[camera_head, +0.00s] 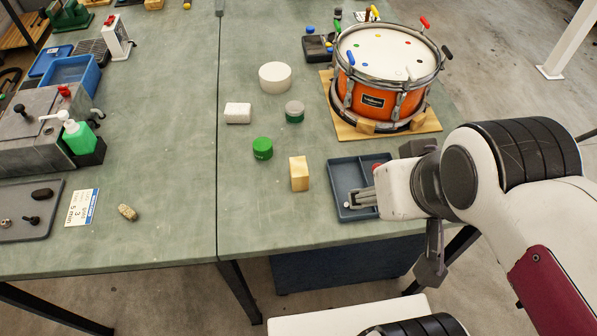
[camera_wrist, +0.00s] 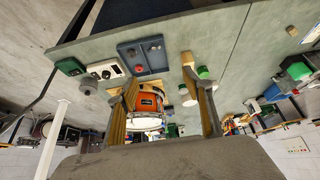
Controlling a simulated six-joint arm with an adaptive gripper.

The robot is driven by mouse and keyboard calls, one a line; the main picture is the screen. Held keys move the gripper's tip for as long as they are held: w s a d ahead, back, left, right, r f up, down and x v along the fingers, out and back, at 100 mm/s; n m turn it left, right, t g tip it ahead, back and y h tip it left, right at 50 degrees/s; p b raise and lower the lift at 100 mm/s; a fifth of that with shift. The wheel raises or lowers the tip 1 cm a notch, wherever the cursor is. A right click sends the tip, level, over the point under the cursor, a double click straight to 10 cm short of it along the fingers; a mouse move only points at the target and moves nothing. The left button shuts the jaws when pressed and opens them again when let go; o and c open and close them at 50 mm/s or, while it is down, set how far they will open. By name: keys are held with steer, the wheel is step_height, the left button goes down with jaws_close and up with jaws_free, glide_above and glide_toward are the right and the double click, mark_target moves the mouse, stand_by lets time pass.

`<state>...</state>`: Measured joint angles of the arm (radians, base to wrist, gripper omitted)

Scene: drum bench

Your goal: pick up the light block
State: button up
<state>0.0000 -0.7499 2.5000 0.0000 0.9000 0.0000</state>
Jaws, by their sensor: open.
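A light wooden block (camera_head: 299,174) stands upright on the green bench, left of the dark tray. It also shows in the wrist view (camera_wrist: 187,58), just beyond the tip of the right-hand finger. A white block (camera_head: 238,113) lies farther back on the left. My gripper's body hides part of the tray in the head view.
The dark compartment tray (camera_head: 342,178) sits near the front edge. A green cylinder (camera_head: 263,149), a grey-topped green jar (camera_head: 294,112) and a white disc (camera_head: 275,78) stand behind the block. An orange drum (camera_head: 376,98) is at back right.

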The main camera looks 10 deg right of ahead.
stand_by(0.3)
steer(key=o, duration=0.3)
steer(key=shift+w+d, duration=0.1)
